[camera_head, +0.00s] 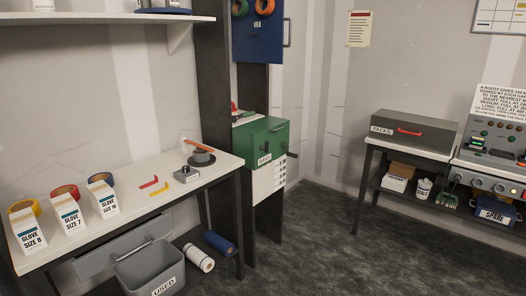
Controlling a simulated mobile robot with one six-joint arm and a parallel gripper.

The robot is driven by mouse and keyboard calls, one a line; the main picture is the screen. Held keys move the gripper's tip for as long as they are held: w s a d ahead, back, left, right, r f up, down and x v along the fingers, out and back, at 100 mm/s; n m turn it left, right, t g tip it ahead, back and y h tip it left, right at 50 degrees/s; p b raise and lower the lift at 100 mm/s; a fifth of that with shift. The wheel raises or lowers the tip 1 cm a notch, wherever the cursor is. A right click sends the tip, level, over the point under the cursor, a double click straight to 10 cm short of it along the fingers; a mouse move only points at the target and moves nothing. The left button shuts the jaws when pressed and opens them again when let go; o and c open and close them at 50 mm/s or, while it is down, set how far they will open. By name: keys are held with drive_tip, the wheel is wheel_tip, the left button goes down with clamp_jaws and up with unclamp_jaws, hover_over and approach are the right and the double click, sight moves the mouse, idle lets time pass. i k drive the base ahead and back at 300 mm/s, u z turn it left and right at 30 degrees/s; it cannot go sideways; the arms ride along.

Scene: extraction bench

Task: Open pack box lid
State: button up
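The pack box is a dark grey box (415,131) labelled PACKS, with a red handle (410,132) on its front. It stands on a white-topped table at the right. Its lid (418,118) looks closed. My gripper is not in view, and no part of my arm shows near the box.
A control panel (495,142) stands right of the pack box. Boxes and a white tub (424,188) sit on the shelf below. A bench (130,205) at the left holds glove boxes and tape rolls. A grey bin (150,270) stands below it. The dark floor (310,250) between is clear.

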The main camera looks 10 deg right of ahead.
sight(433, 133)
drive_tip(key=z, duration=0.15)
drive_tip(key=i, duration=2.1)
drive_tip(key=z, duration=0.55)
drive_tip(key=i, duration=1.4)
drive_tip(key=z, duration=0.2)
